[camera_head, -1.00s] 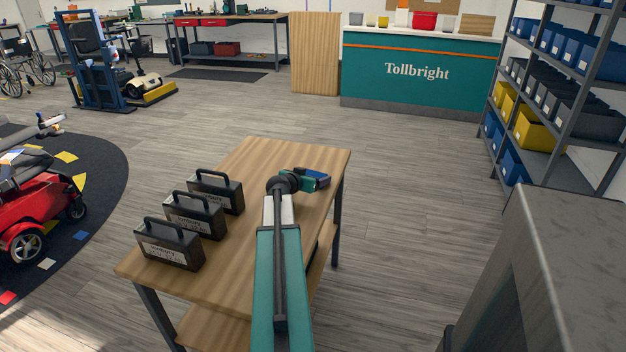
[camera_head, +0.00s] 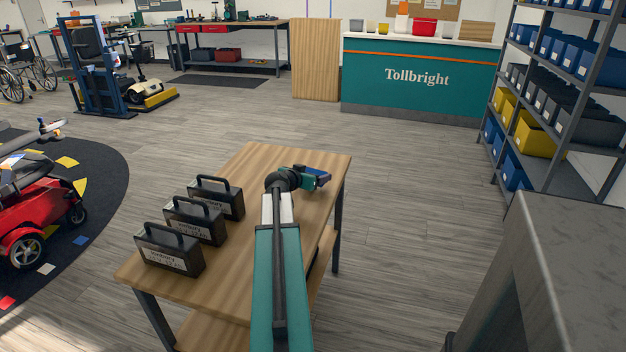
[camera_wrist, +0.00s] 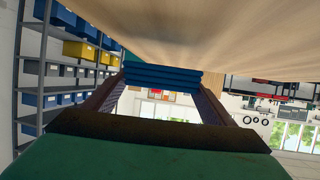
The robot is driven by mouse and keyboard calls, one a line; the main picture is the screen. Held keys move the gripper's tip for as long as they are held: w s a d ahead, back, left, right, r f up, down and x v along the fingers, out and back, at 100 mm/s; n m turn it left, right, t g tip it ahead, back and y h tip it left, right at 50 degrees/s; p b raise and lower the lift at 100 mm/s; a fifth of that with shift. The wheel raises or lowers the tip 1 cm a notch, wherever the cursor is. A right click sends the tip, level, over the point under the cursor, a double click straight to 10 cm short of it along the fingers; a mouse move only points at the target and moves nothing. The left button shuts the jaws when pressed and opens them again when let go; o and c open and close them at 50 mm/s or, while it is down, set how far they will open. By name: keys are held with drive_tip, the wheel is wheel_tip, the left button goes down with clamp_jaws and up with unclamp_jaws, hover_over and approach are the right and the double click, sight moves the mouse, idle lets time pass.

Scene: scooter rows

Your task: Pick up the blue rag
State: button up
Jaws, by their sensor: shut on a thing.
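The blue rag (camera_wrist: 162,75) shows in the wrist view as a folded stack of several blue layers between the two fingers of my gripper (camera_wrist: 160,88). The fingers touch it on both sides, so the gripper is shut on it. In the head view my gripper (camera_head: 318,178) is over the far right part of the wooden table, with a bit of the blue rag (camera_head: 322,173) showing at its tip. My wrist hides most of the rag there. I cannot tell from the head view whether the rag is clear of the tabletop.
Several black battery boxes with handles (camera_head: 194,221) stand in a row on the left of the wooden table (camera_head: 240,265). A metal shelf with bins (camera_head: 535,135) stands at the right. A red scooter (camera_head: 35,215) is at the left. The floor beyond the table is clear.

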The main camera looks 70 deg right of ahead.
drive_tip(key=a, duration=0.3)
drive_tip(key=s+a, duration=0.1)
drive_tip(key=a, duration=0.2)
drive_tip(key=a+b, duration=0.1)
drive_tip(key=a, duration=0.3)
drive_tip(key=shift+s+a+r, duration=0.1)
drive_tip(key=shift+s+r, duration=0.1)
drive_tip(key=shift+r, duration=0.2)
drive_tip(key=shift+r+p, duration=0.2)
drive_tip(key=shift+p, duration=1)
drive_tip(key=a+p, duration=0.1)
drive_tip(key=p, duration=0.4)
drive_tip(key=shift+s+a+r, duration=0.1)
drive_tip(key=shift+a+p, duration=0.1)
drive_tip(key=shift+p, duration=0.3)
drive_tip(key=a+p, duration=0.1)
drive_tip(key=p, duration=0.4)
drive_tip(key=shift+s+a, duration=0.1)
drive_tip(key=shift+a, duration=0.1)
drive_tip(key=shift+a+r+p, duration=0.1)
drive_tip(key=shift+a+p, duration=0.2)
drive_tip(key=shift+p, duration=0.9)
drive_tip(key=shift+s+a+p, duration=0.1)
drive_tip(key=shift+a+p, duration=0.15)
drive_tip(key=shift+p, duration=0.6)
drive_tip(key=shift+a+p, duration=0.15)
drive_tip(key=shift+p, duration=0.2)
